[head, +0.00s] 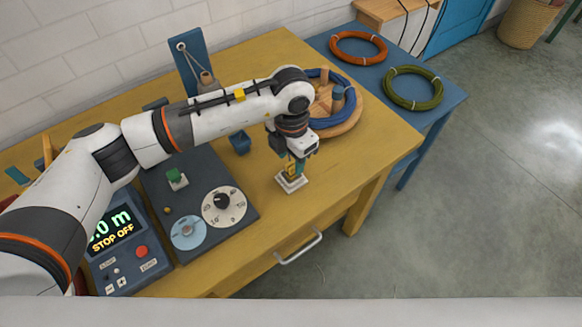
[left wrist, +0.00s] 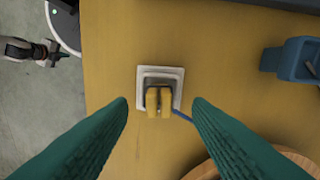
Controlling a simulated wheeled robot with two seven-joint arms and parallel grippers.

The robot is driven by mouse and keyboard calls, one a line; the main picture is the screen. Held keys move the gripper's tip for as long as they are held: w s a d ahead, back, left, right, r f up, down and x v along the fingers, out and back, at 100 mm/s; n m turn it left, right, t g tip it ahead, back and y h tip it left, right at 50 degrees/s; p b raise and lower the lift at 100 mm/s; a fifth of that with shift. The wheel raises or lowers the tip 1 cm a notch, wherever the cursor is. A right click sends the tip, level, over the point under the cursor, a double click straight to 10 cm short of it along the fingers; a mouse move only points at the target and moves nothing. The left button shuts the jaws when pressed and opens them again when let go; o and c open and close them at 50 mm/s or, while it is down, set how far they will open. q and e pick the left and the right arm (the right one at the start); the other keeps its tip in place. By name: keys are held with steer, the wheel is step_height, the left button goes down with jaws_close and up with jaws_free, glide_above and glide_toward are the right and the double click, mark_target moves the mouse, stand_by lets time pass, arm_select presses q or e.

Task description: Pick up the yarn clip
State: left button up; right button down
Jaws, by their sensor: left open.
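The yarn clip (left wrist: 158,102) is a small yellow piece on a pale square base (left wrist: 160,74), standing on the ochre table. In the head view the base (head: 291,183) sits near the front edge, under my left gripper (head: 293,166). In the left wrist view the green fingers of my left gripper (left wrist: 160,104) are open, one on each side of the clip, with gaps and nothing held. A blue strand (left wrist: 182,117) runs from beside the clip to the lower right. What seems to be my right gripper (left wrist: 48,52) shows small at the left wrist view's edge; its jaws are unclear.
A wooden plate (head: 350,122) with a blue skein (head: 349,97) lies right of my arm. A dark panel (head: 235,241) with dials and a display box (head: 126,268) stand left. A blue cup-like block (head: 240,142) is behind. Orange (head: 359,36) and green (head: 437,90) skeins lie on the blue side table.

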mark_target(291, 165)
arm_select(q)
steer(key=shift+f, duration=1.9)
jaws_close()
